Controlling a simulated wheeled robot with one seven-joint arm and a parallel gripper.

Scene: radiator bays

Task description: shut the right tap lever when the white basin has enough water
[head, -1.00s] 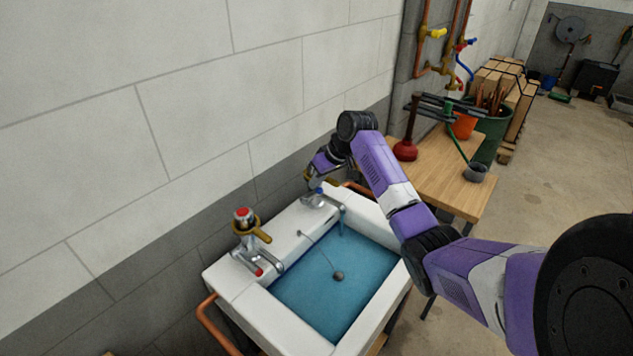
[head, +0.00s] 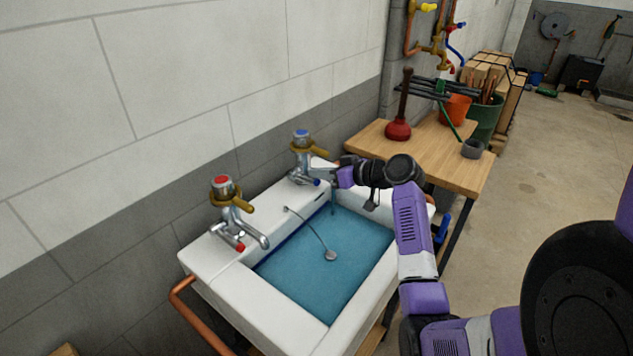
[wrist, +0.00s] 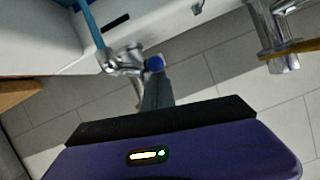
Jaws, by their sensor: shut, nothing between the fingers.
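The white basin (head: 257,313) holds blue water (head: 325,262) to somewhat below its rim. The right tap (head: 303,170) is chrome with a blue cap; its brass lever (head: 316,151) points right. A thin blue stream (head: 333,200) runs from its spout, and the stream shows in the wrist view (wrist: 93,25). My gripper (head: 326,173) is shut and empty, just right of the tap body and below the lever. In the wrist view its grey fingers (wrist: 157,88) reach the tap's blue side knob (wrist: 154,63); contact cannot be told.
The left tap (head: 232,218) has a red cap and brass lever. A chain with a grey plug (head: 330,255) hangs over the water. A wooden table (head: 433,163) with a red plunger (head: 398,130) stands behind. A copper rail (head: 200,318) runs along the basin's front left.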

